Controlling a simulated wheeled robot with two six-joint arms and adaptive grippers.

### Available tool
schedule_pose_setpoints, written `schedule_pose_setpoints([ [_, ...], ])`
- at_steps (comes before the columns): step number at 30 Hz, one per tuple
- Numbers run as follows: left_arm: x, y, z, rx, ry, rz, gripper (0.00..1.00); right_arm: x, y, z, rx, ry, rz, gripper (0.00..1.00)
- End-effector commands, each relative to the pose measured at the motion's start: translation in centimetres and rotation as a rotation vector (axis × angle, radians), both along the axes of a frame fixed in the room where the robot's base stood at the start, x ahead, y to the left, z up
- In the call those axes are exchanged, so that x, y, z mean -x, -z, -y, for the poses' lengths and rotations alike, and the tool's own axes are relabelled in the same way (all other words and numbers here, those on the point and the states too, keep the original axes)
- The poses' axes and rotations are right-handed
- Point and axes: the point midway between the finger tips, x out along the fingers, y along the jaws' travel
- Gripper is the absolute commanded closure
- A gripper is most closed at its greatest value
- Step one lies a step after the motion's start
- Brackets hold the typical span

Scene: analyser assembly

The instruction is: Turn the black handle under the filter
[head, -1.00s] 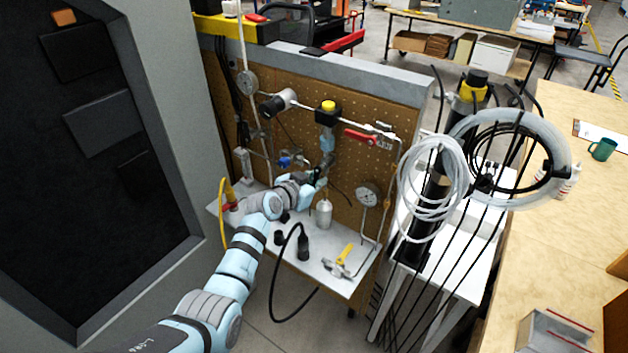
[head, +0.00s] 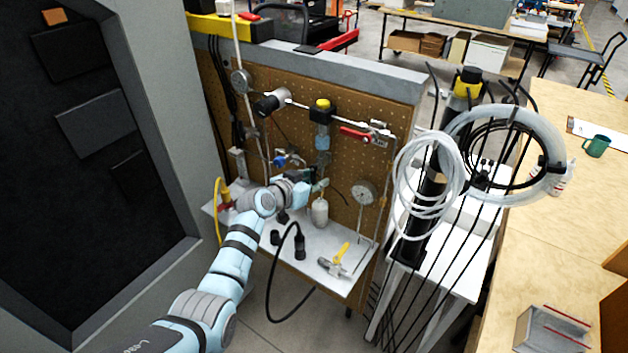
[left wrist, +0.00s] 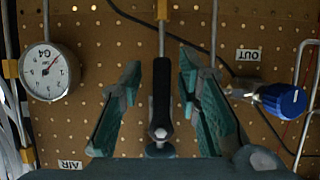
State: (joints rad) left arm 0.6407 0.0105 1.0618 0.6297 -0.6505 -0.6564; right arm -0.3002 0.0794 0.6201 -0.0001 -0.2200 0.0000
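The black handle (left wrist: 162,90) shows in the left wrist view as a long bar on a pipe, with a bolt near its lower end. My left gripper (left wrist: 160,82) is open, with one teal finger on each side of the handle and a visible gap on both sides. In the head view my left gripper (head: 318,186) is at the pegboard, below the filter (head: 322,140), a light blue bowl under a yellow-topped black body. The gripper largely hides the handle there. My right gripper is not in view.
A gauge (left wrist: 45,72) and a blue knob (left wrist: 284,99) flank the fingers in the wrist view. A red handle (head: 355,133) sits higher on the pegboard (head: 285,150). Below is a white shelf (head: 305,262) with a yellow-handled tool (head: 336,260) and a black hose.

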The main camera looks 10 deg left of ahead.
Motion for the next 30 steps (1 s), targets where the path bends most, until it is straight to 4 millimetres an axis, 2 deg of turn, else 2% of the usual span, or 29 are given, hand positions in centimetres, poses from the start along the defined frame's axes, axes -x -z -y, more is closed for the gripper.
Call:
schedule_pose_setpoints([
  [11,0.5,-0.2,-0.3,-0.001,-0.001,0.001,0.67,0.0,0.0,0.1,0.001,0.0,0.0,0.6],
  [14,1.8,-0.8,-0.9,-0.003,-0.002,0.003,0.67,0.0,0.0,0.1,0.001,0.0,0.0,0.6],
  [21,7.4,-3.2,-3.1,-0.005,-0.002,0.002,0.67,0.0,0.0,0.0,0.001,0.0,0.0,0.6],
  [24,9.1,-4.0,-3.8,-0.005,-0.001,0.001,0.67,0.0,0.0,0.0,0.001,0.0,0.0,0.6],
  [30,10.4,-4.6,-4.2,-0.001,-0.001,-0.001,0.67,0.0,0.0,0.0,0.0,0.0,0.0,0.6],
])
